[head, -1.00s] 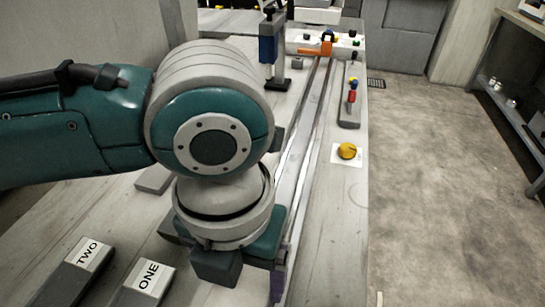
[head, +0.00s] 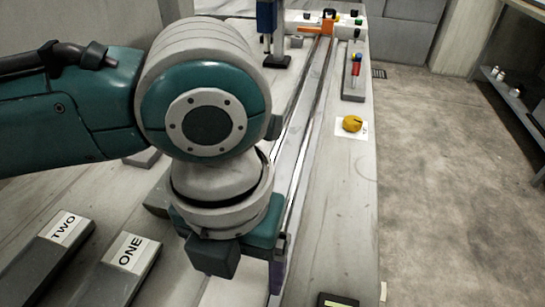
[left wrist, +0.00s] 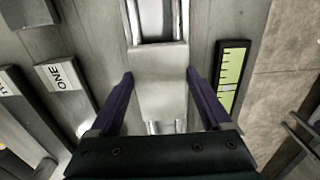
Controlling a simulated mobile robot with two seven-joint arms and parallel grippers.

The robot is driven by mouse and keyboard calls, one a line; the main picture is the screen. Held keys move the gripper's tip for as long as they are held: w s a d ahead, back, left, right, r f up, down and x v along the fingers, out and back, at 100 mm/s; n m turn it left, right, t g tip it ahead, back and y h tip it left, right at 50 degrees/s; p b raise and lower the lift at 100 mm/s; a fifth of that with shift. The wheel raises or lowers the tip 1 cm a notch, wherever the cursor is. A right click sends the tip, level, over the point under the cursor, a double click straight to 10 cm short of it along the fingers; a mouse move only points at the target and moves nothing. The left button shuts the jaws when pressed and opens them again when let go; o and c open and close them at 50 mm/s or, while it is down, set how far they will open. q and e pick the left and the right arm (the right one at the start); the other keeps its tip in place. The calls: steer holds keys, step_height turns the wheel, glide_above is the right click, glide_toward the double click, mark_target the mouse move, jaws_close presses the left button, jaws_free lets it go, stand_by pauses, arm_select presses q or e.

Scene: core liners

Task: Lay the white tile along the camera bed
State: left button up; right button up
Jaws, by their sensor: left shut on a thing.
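The white tile (left wrist: 160,85) is a pale flat slab between the two purple fingers of my left gripper (left wrist: 160,84) in the left wrist view. The gripper is shut on it. The tile lies over the line of the camera bed (left wrist: 156,12), a long metal-edged channel; I cannot tell whether it touches the bed. In the head view the camera bed (head: 292,150) runs from the far end of the bench towards me. My left gripper (head: 262,278) is low at its near end there, and my arm hides most of the tile. My right gripper is not in view.
Dark blocks labelled TWO (head: 62,228) and ONE (head: 130,252) lie left of the bed. A scale gauge (left wrist: 231,80) lies right of it. A yellow knob (head: 352,124), a tool holder (head: 353,75) and an orange clamp (head: 318,29) are farther along. The floor is right of the bench.

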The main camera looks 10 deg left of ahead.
mark_target(242, 275)
arm_select(q)
steer(key=shift+f, duration=0.2)
steer(key=o, duration=1.4)
steer(key=shift+r, duration=0.1)
step_height(242, 275, up, 9)
steer(key=p, duration=0.9)
